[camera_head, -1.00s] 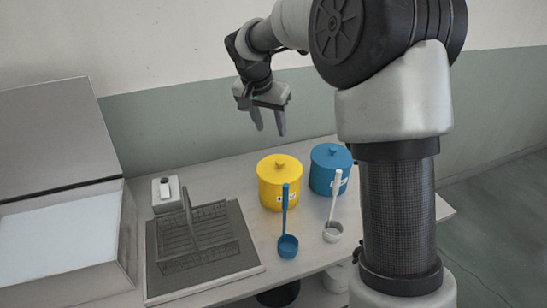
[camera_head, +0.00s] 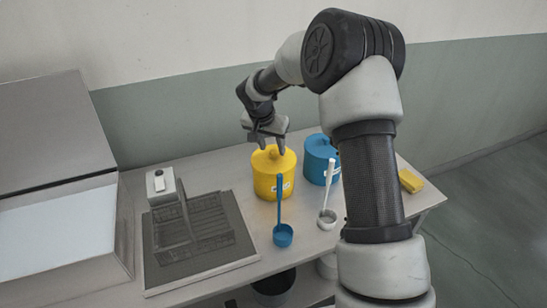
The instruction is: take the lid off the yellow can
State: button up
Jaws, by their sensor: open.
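The yellow can (camera_head: 270,186) stands on the table with its yellow lid (camera_head: 265,160) on. The lid has a small knob on top. My gripper (camera_head: 271,151) points down just above the lid, its fingers open and around or in front of the knob. The fingers partly hide the knob, so I cannot tell whether they touch it.
A blue lidded can (camera_head: 318,160) stands close on the right. A blue ladle (camera_head: 282,235) and a white ladle (camera_head: 327,218) stand in front. A dark basket (camera_head: 205,232) on a mat, a white box (camera_head: 160,182), an open tank (camera_head: 60,235) lie left. A yellow block (camera_head: 411,181) lies right.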

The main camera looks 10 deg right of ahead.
jog(key=shift+x, duration=1.1)
grip_shut()
jog(key=shift+r, duration=0.1)
